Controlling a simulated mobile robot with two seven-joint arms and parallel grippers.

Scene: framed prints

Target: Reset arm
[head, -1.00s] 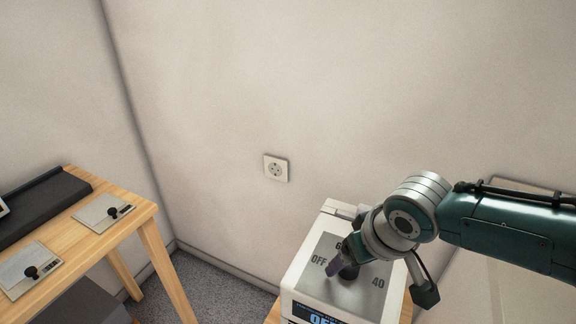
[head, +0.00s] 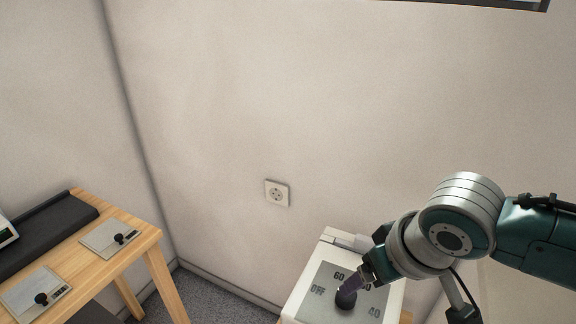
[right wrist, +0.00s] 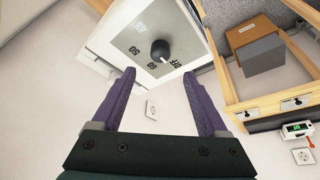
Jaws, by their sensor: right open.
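My right arm comes in from the right in the head view. My right gripper (head: 364,281) is just above and behind the black knob (head: 346,298) of a white box-shaped device (head: 311,287). In the right wrist view the gripper (right wrist: 162,78) has its two purple fingers spread wide with nothing between them. The knob (right wrist: 160,50) stands beyond the fingertips on the grey dial panel, apart from them. Its white mark points toward OFF. My left gripper is not in view.
A wooden table (head: 146,243) stands at the left with a dark mat (head: 45,236) and two small plates with black knobs. A wall socket (head: 277,193) is on the bare wall.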

